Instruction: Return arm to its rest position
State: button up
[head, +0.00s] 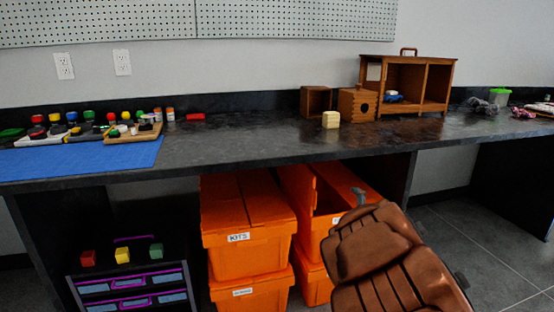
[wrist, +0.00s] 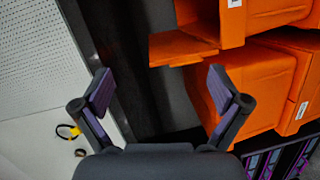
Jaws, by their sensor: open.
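My gripper (wrist: 163,85) shows in the wrist view with its two dark, purple-padded fingers spread wide apart. Nothing is between the fingers. Beyond them are a dark surface and orange bins (wrist: 268,75), apart from the fingers as far as I can tell. The gripper cannot be made out in the head view.
A long dark counter (head: 250,145) holds a blue mat (head: 85,160), a pale block (head: 331,119) and a wooden cabinet (head: 441,85). Orange bins (head: 245,255) and a drawer unit (head: 130,285) stand below. A brown padded chair-like thing (head: 375,250) is in front.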

jog(key=s+d+r+m+g+h+p, duration=0.2)
jog(key=s+d+r+m+g+p, duration=0.15)
jog(key=s+r+m+p, duration=0.4)
jog(key=s+d+r+m+g+h+p, duration=0.3)
jog(key=s+r+m+g+p, duration=0.1)
jog(key=s+r+p, duration=0.55)
jog(key=s+a+r+m+g+y+p, duration=0.1)
jog(key=s+a+r+g+p, duration=0.2)
jog(key=s+p, duration=0.4)
jog(key=s+a+r+m+g+y+p, duration=0.2)
jog(key=s+a+r+g+p, duration=0.2)
jog(key=s, duration=1.1)
jog(key=s+a+r+m+g+y+p, duration=0.1)
jog(key=s+a+r+g+p, duration=0.3)
jog(key=s+r+p, duration=0.5)
jog(key=s+a+m+p, duration=0.1)
jog(key=s+a, duration=0.1)
jog(key=s, duration=0.1)
jog(key=shift+y, duration=0.4)
jog(key=shift+s+a, duration=0.1)
